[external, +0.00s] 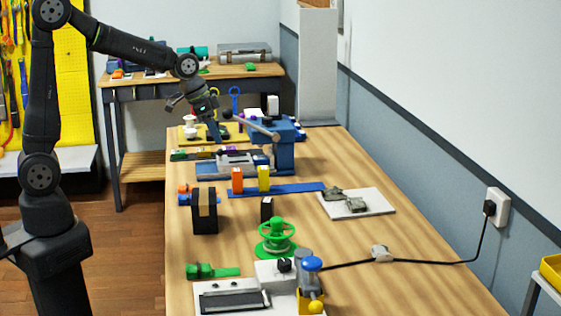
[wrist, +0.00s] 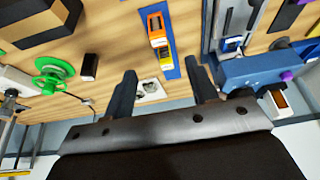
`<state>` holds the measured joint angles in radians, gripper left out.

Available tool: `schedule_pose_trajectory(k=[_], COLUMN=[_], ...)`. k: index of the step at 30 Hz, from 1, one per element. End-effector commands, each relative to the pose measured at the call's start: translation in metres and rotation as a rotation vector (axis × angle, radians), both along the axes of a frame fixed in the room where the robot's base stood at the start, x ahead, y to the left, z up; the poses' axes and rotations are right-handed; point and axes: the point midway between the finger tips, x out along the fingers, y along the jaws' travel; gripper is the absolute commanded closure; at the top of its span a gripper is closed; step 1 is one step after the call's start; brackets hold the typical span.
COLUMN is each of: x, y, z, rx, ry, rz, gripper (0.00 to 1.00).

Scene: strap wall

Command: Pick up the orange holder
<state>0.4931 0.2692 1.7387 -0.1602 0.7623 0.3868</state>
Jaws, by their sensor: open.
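The orange holder (external: 237,180) stands upright at the left part of a blue strap (external: 290,188) on the workbench. In the wrist view the orange holder (wrist: 157,25) shows near the top centre, ahead of my fingers. A yellow holder (external: 264,178) stands just to its right; it also shows in the wrist view (wrist: 166,58). My gripper (external: 216,130) is farther back on the bench, above the area left of the blue vise (external: 285,140). In the wrist view my gripper (wrist: 160,88) has its fingers wide apart, with nothing held between them.
A black block with a tan band (external: 205,210) and a small black block (external: 267,209) stand nearer the camera. A white plate (external: 356,203) with grey parts lies to the right. A green handwheel (external: 276,237) stands in front. The bench's right side is mostly clear.

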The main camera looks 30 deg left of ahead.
Motion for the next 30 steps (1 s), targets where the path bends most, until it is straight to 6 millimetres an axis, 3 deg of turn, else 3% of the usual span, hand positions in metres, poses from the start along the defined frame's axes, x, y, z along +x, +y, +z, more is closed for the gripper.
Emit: schedule_pose_trajectory(k=[15,30], x=[0.024,0.035], y=[-0.025,-0.04], z=[-0.087,-0.129], rx=[0.001,0.002], ry=[0.003,0.003], rz=[0.0,-0.001], gripper=[0.47,0.47])
